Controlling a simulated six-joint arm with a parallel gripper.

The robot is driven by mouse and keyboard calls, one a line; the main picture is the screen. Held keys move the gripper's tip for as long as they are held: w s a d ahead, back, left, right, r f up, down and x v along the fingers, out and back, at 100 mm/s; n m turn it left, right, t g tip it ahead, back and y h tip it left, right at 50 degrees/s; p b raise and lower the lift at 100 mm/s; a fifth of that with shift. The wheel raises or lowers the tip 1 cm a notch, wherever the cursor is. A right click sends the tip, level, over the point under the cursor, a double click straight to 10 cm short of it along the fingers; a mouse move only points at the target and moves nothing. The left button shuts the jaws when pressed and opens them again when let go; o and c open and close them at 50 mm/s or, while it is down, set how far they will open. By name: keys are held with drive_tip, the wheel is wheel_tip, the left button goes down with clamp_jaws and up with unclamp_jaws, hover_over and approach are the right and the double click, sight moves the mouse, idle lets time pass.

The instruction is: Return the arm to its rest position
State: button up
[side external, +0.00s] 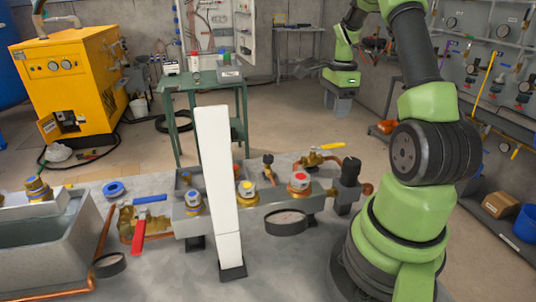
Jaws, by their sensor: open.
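My green arm rises from its base at the right. Its upper links run out of the top edge of the picture and come down again at the top middle. My gripper (340,103) is the small grey end below the green wrist, high and behind the bench. It is open, and I see nothing held in it. It is apart from the valves and the tank parts. Its fingers are small and hard to make out at this distance.
A tall white post (214,175) stands on the grey bench (300,265), among a valve manifold (265,199) and a red-handled valve (138,230). A grey trough (35,250) is at left. Behind are a green table (202,84) and a yellow machine (70,80).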

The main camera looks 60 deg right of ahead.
drive_tip(key=w+a+r+n+t, duration=0.2)
drive_tip(key=a+r+n, duration=0.4)
drive_tip(key=a, duration=0.4)
drive_tip(key=w+a+r+n+t, duration=0.2)
drive_tip(key=a+r+n, duration=0.45)
drive_tip(key=a, duration=0.25)
drive_tip(key=s+a+r+n+t+y, duration=0.1)
drive_tip(key=s+a+n, duration=0.3)
drive_tip(key=a+n, duration=0.1)
drive_tip(key=s+a+r+n+t+y, duration=0.1)
drive_tip(key=s+a+n+t, duration=0.1)
drive_tip(key=s+a+n, duration=0.3)
drive_tip(key=a, duration=0.3)
drive_tip(key=shift+s+a+n, duration=0.15)
drive_tip(key=shift+a+n, duration=0.1)
drive_tip(key=shift+n, duration=0.1)
